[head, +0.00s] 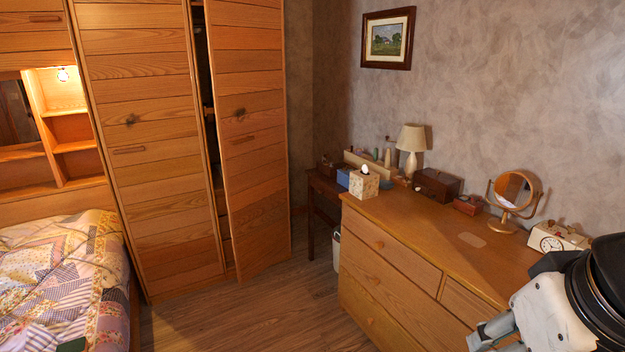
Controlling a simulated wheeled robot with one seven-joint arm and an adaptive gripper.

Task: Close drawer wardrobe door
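The wooden wardrobe stands at the back left in the head view. Its right door (247,135) is ajar, with a dark gap (207,120) along its left edge, and the door swings out toward the room. A horizontal wooden handle (241,140) sits about halfway up this door. The left door (150,140) looks shut and has a similar handle. Drawer fronts show faintly inside the gap, low down. Part of my arm shows at the lower right, over the dresser, far from the door.
A bed with a patchwork quilt (65,275) fills the lower left. A wooden dresser (385,265) stands at the right, bearing a tissue box (364,184), a round mirror (513,190) and a clock (552,242). Free wooden floor (255,315) lies between bed and dresser.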

